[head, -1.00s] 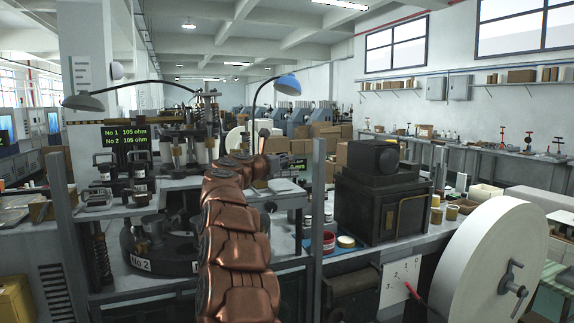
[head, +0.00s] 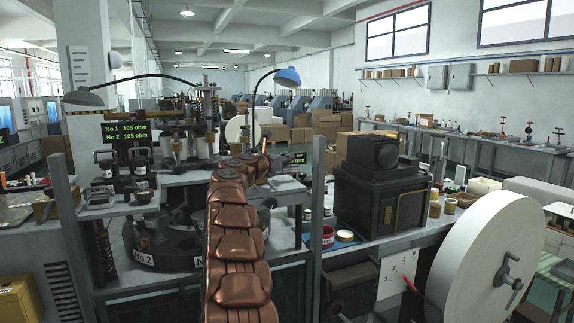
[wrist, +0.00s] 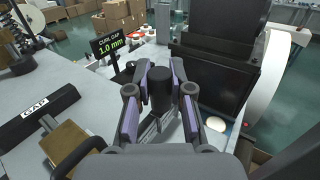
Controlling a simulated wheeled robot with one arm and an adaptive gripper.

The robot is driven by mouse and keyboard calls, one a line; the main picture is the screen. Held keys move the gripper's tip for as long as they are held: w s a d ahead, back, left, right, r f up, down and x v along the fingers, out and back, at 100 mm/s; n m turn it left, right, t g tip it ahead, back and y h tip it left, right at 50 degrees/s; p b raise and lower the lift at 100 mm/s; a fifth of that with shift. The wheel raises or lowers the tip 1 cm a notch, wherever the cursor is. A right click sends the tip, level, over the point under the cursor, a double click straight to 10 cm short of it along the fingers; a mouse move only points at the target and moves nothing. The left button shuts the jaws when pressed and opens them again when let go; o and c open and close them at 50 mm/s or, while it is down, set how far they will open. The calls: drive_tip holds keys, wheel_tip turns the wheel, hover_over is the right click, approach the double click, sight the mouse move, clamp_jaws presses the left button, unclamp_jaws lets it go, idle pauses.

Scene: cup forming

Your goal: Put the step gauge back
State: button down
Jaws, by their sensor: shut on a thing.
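In the wrist view my gripper (wrist: 160,100) has its two purple-lined fingers around a dark cylindrical knob (wrist: 160,86), which looks like the step gauge's handle. Thin grey metal shows below the fingers, but the step gauge's body is mostly hidden. A dark block labelled GAP (wrist: 38,115) lies to the left on the grey bench, with a brown plate (wrist: 70,145) in front of it. In the head view my copper arm reaches over the bench; the fingers and the gauge cannot be made out there.
A curl gap display (wrist: 108,43) reading 1.0 mm stands behind left of my gripper. A black machine (wrist: 215,70) stands close on the right, with a large white wheel (head: 487,255) beyond. Bare bench (wrist: 90,95) shows left of my gripper.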

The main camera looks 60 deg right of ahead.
drive_tip(key=shift+f, duration=1.25)
drive_tip(key=shift+f+b, duration=0.2)
drive_tip(key=shift+b, duration=0.25)
drive_tip(key=c, duration=1)
unclamp_jaws()
drive_tip(key=shift+c, duration=0.2)
drive_tip(key=shift+r, duration=0.1)
drive_tip(key=shift+r, duration=0.15)
drive_tip(key=shift+a, duration=0.35)
drive_tip(key=a+b, duration=0.5)
drive_tip(key=a, duration=0.6)
drive_tip(key=shift+a, duration=0.15)
